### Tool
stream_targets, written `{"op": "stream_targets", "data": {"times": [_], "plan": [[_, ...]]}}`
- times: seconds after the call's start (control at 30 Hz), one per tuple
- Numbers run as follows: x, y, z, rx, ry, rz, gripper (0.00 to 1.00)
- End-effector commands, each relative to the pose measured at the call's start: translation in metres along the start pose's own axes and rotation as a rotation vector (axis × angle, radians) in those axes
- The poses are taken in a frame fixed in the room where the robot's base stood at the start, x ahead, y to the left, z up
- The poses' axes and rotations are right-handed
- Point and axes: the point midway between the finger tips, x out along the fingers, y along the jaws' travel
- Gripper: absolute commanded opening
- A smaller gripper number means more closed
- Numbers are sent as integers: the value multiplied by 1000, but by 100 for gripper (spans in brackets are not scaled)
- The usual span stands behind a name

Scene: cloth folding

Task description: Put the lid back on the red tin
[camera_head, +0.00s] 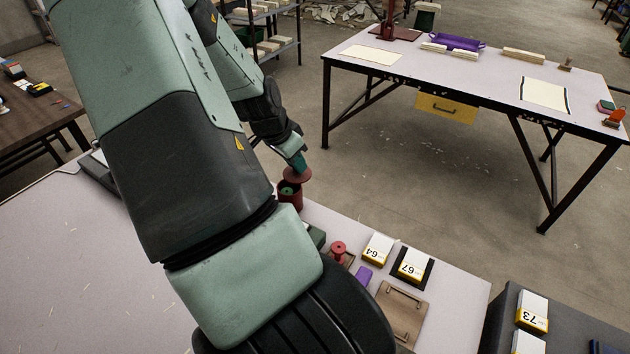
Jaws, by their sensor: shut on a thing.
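The red tin (289,199) stands upright on the near table, close to its back edge and partly behind my arm. Its top is uncovered, and something green shows inside. The round red-brown lid (297,175) is just above the tin, tilted a little and set slightly to the right. My gripper (298,163) is above the lid and shut on it. The fingertips are small here, and I cannot see exactly how they grip the lid. Whether the lid's lower edge touches the tin's rim is unclear.
Right of the tin are a dark green block (316,237), a red spool-like thing (338,249), a purple block (364,276), numbered boxes (378,248) and a wooden board with handles (402,312). The near table's left part (70,250) is mostly clear.

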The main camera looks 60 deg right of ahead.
Motion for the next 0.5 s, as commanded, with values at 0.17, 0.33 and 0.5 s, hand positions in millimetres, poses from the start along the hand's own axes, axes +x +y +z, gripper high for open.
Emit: {"op": "stream_targets", "data": {"times": [0.17,0.33,0.5], "plan": [[-15,-23,4,-2,3,0,0],[-8,-23,8,1,2,3,0],[8,-23,14,0,2,4,0]]}}
